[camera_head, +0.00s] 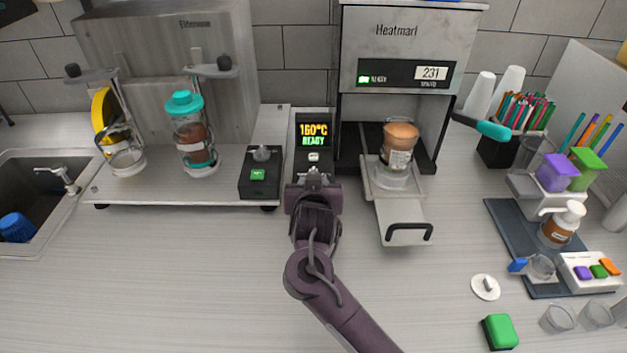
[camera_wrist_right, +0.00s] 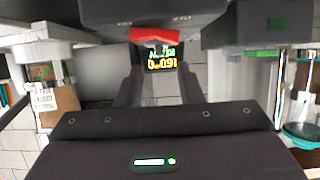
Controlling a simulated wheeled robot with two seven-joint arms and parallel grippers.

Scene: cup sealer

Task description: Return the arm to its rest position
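My right arm comes in from the bottom of the head view, and its gripper (camera_head: 313,180) is at the front of the small control box with the "160°C READY" display (camera_head: 313,133). In the right wrist view the two fingers (camera_wrist_right: 159,88) stand apart with nothing seen between them but the display and wall behind, upside down. I cannot tell whether the gripper touches the box. My left gripper is not in view.
The sealer (camera_head: 408,45) stands right of my gripper, its tray (camera_head: 405,225) pulled out with a filled cup (camera_head: 399,145). A dispenser with two jars (camera_head: 193,135) is at left. Bottles, cups and a green block (camera_head: 499,332) are at right. The counter's left front is clear.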

